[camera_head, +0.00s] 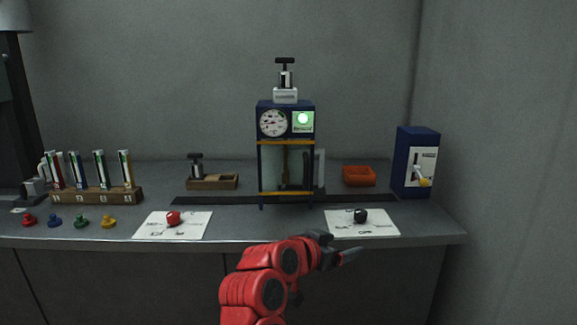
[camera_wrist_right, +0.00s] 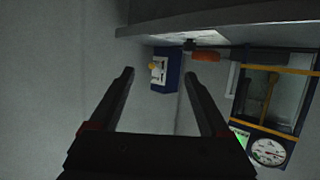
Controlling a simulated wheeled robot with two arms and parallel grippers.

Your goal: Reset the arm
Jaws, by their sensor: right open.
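My right arm is red and comes up from the bottom middle in the head view. Its dark right gripper (camera_head: 338,252) is at the bench's front edge, just in front of the right white sheet (camera_head: 343,229). In the right wrist view the gripper (camera_wrist_right: 158,82) has its two fingers spread, with nothing between them. The wrist picture is turned over, with the blue switch box (camera_wrist_right: 166,72) beyond the fingers. My left gripper is not in view.
A blue frame machine (camera_head: 265,147) with a gauge and a lit green screen stands mid-bench. The blue switch box (camera_head: 402,165) and orange tray (camera_head: 359,183) are at right. A wooden rack of tubes (camera_head: 97,197), coloured knobs and a left sheet (camera_head: 190,231) are at left.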

